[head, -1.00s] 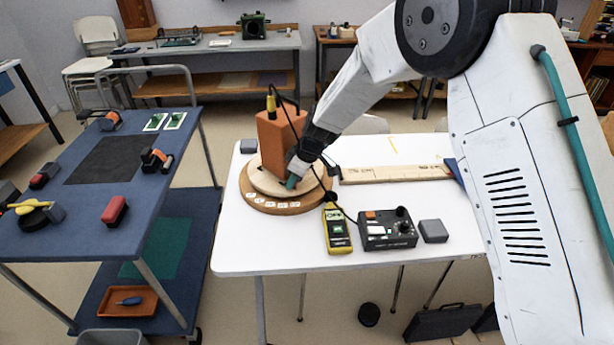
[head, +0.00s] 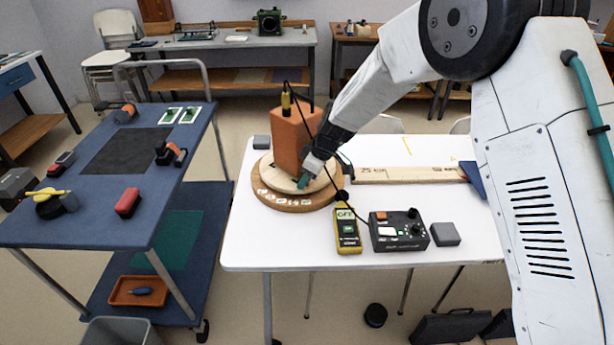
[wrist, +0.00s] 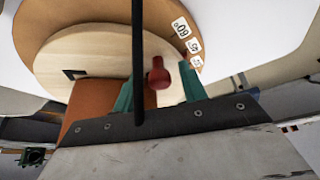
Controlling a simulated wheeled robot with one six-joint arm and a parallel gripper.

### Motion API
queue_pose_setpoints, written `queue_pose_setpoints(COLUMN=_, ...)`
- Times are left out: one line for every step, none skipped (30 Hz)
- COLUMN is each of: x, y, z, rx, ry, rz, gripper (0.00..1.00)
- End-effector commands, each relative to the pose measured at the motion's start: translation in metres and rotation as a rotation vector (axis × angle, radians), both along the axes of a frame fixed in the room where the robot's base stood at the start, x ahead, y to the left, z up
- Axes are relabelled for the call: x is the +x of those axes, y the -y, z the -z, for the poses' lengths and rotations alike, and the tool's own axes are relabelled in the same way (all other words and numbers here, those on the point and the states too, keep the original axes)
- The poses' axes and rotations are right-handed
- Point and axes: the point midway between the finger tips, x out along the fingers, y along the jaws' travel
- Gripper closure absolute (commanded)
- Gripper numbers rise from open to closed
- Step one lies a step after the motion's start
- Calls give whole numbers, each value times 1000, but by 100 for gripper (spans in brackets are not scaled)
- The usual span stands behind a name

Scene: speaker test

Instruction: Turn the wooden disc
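The pale wooden disc (head: 264,173) lies on a wider brown round base (head: 262,192) with white number labels along its front rim. An orange box-shaped speaker (head: 292,142) stands on the disc. My gripper (head: 305,181) reaches down at the disc's front right edge. In the wrist view, a red knob (wrist: 158,74) stands between my teal fingertips (wrist: 158,92), with a visible gap on each side. The fingers are apart around the knob. A black cable crosses in front of the left finger. The head view hides the knob behind my gripper.
A yellow meter (head: 347,231), a black control box (head: 398,231) and a grey block (head: 445,234) sit on the white table (head: 290,246) in front. A flat wooden board (head: 410,174) lies right of the base. A blue cart (head: 90,215) stands left. The table's front left is clear.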

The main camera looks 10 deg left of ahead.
Motion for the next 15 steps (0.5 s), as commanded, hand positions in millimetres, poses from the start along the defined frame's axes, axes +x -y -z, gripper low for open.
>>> queue_pose_setpoints(x=0, y=0, z=0, rx=0, ry=0, rz=0, gripper=58)
queue_pose_setpoints(x=0, y=0, z=-1, rx=0, ry=1, rz=0, gripper=58)
queue_pose_setpoints(x=0, y=1, z=-3, rx=1, ry=1, rz=0, gripper=58)
queue_pose_setpoints(x=0, y=2, z=-6, rx=1, ry=2, rz=1, gripper=58)
queue_pose_setpoints(x=0, y=3, z=-9, rx=2, ry=2, rz=1, gripper=58)
queue_pose_setpoints(x=0, y=5, z=-14, rx=2, ry=2, rz=1, gripper=58)
queue_pose_setpoints(x=-1, y=7, z=-18, rx=1, ry=3, rz=0, gripper=58)
queue_pose_setpoints(x=-1, y=9, z=-23, rx=1, ry=4, rz=0, gripper=58)
queue_pose_setpoints(x=-2, y=12, z=-30, rx=1, ry=4, rz=0, gripper=58)
queue_pose_setpoints(x=-2, y=14, z=-34, rx=1, ry=4, rz=0, gripper=58)
queue_pose_setpoints(x=-3, y=16, z=-40, rx=1, ry=3, rz=1, gripper=58)
queue_pose_setpoints(x=-4, y=18, z=-46, rx=2, ry=2, rz=1, gripper=58)
queue_pose_setpoints(x=-4, y=20, z=-50, rx=1, ry=2, rz=1, gripper=58)
queue_pose_setpoints(x=-4, y=22, z=-54, rx=2, ry=2, rz=1, gripper=58)
queue_pose_setpoints(x=-5, y=24, z=-59, rx=0, ry=3, rz=1, gripper=58)
